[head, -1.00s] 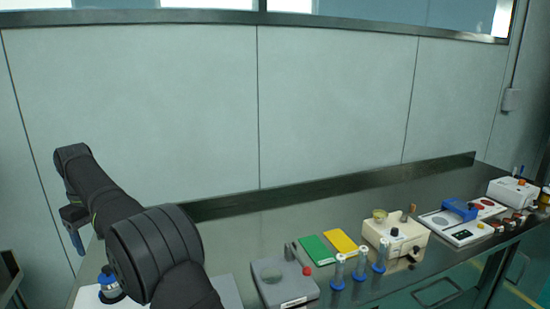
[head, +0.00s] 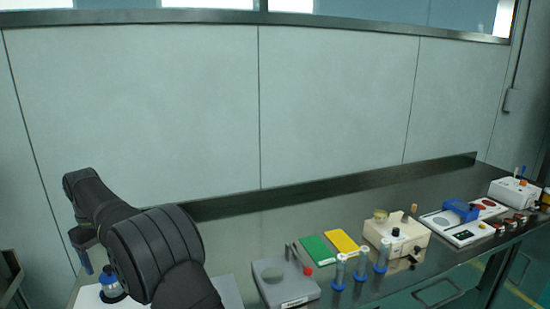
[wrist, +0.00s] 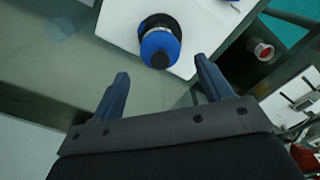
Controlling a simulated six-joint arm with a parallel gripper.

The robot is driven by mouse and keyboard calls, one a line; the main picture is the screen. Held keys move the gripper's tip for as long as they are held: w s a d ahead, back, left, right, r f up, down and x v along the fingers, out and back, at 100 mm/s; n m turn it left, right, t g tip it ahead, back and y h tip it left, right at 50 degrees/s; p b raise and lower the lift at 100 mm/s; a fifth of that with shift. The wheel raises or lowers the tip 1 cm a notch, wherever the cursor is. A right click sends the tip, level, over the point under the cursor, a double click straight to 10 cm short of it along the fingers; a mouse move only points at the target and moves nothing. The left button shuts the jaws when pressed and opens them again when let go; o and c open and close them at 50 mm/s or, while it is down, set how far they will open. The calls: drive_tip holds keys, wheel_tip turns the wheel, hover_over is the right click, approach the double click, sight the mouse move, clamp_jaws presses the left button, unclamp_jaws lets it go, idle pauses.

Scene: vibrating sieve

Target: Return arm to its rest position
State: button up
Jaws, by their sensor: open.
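My gripper (wrist: 163,88) is open in the wrist view, its two blue fingers apart with nothing between them. In the head view my gripper (head: 85,262) hangs at the far left, beyond my black arm, and only part of it shows. A round device with a blue top and a dark knob (wrist: 160,46) stands on a white base (wrist: 120,22), past the fingertips and apart from them. In the head view the same blue-topped device (head: 110,285) shows left of my arm, partly hidden by it.
The dark bench top (head: 250,222) is bare along the back. Rightward stand a grey device (head: 290,290), green (head: 318,249) and yellow (head: 341,242) plates, several blue-based tubes (head: 360,268), a cream machine (head: 412,240), and a white tray (head: 450,230) with a blue part.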

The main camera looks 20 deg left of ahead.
drive_tip(key=w+d+r, duration=0.7)
drive_tip(key=w+d, duration=0.1)
drive_tip(key=d, duration=0.1)
drive_tip(key=w+d+f, duration=0.4)
drive_tip(key=w+d, duration=0.1)
drive_tip(key=d, duration=0.3)
drive_tip(key=w+d+f, duration=0.3)
drive_tip(key=w+d, duration=0.1)
drive_tip(key=d, duration=0.4)
drive_tip(key=w+d+f, duration=0.4)
drive_tip(key=w+d, duration=0.1)
drive_tip(key=d, duration=0.3)
drive_tip(key=s+a+f, duration=0.1)
drive_tip(key=a+f, duration=0.1)
drive_tip(key=a, duration=0.1)
drive_tip(key=s+a+f, duration=0.1)
drive_tip(key=a, duration=0.1)
drive_tip(key=a+f, duration=0.2)
drive_tip(key=a, duration=0.1)
drive_tip(key=shift+s+a+f, duration=0.3)
drive_tip(key=shift+s+f, duration=0.05)
drive_tip(key=shift+s, duration=0.05)
drive_tip(key=shift+s+a+f, duration=0.15)
drive_tip(key=shift+a+f, duration=0.1)
drive_tip(key=shift+a, duration=0.2)
drive_tip(key=shift+c, duration=0.2)
idle(0.4)
